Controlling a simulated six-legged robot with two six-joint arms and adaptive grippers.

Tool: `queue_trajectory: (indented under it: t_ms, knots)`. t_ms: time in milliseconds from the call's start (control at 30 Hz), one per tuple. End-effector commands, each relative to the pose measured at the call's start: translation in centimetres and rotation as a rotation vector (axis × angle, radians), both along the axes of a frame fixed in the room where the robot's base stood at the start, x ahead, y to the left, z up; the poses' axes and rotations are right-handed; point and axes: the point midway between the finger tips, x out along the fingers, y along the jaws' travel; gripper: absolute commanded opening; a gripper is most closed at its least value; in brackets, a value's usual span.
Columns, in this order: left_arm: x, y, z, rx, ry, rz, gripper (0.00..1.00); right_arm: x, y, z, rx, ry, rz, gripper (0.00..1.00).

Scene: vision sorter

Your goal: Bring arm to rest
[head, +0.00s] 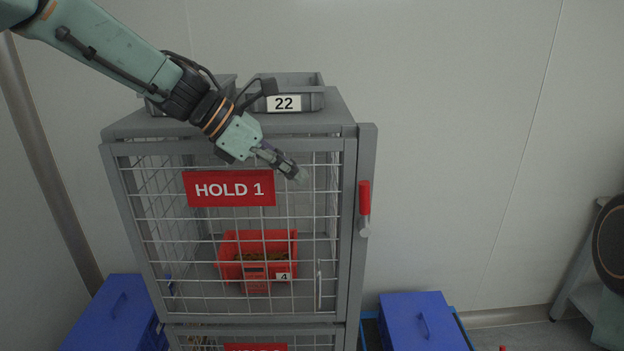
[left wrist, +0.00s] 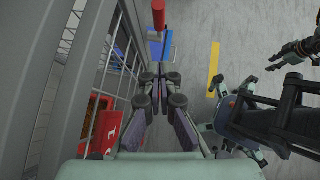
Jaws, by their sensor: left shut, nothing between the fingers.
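My left arm reaches in from the upper left in the head view. My left gripper (head: 300,175) is shut and empty, in front of the upper part of the grey mesh cage (head: 367,270) marked HOLD 1. Its fingers also show together in the left wrist view (left wrist: 160,72), beside the mesh door. The red HOLD 1 sign (head: 228,188) is just left of and below the gripper. What looks like my right gripper (left wrist: 278,57) shows small at the right of the left wrist view; its jaw state is unclear.
The cage door has a red handle (head: 364,198) at right. Inside stands a red bin (head: 228,270). Grey bin 22 (head: 318,99) and another grey bin stand on top. Blue lidded boxes (head: 415,320) flank the cage.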

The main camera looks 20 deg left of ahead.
Motion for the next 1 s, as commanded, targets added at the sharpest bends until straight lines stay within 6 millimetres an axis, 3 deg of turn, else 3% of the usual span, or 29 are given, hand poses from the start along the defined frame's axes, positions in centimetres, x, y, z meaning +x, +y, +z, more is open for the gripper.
queue_trajectory:
  t_ms: [233,367,633,833,1000]
  knots:
    - [-0.6,1.2,1.1,-0.008,0.016,0.018,0.00,0.0,0.0,0.3,0.000,0.000,0.001,0.40]
    - [-0.4,1.1,1.4,-0.069,0.098,0.118,0.00,0.0,0.0,0.3,0.000,0.000,0.001,0.40]
    - [0.7,-2.0,3.0,-0.559,0.521,0.582,0.00,0.0,0.0,0.3,0.000,0.000,0.000,0.40]
    - [1.2,-3.4,0.5,-0.901,0.917,0.922,0.00,0.0,0.0,0.3,0.000,0.000,0.001,0.40]
    - [1.2,-3.4,-3.8,-1.153,1.248,1.224,0.00,0.0,0.0,0.3,0.000,0.000,0.001,0.40]
